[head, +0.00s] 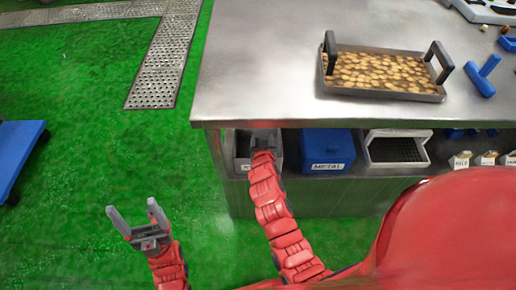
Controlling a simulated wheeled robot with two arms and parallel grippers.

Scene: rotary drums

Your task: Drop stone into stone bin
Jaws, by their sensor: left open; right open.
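A grey open bin (242,158) stands on the shelf under the table, at its left end. Its label is mostly cut off, so I cannot read whether it is the stone bin. My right gripper (263,139) is at this bin, under the table edge. Its fingers are largely hidden, but it is open. My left gripper (132,209) is open and empty above the green floor, left of the table. I cannot make out a stone in either gripper or inside the bin.
A blue bin labelled METAL (327,148) and a white bin with a grate (397,149) stand to the right on the shelf. On the metal table (260,60) is a tray (385,92) of brownish pieces. Green floor is free at left; a blue cart (18,150) stands there.

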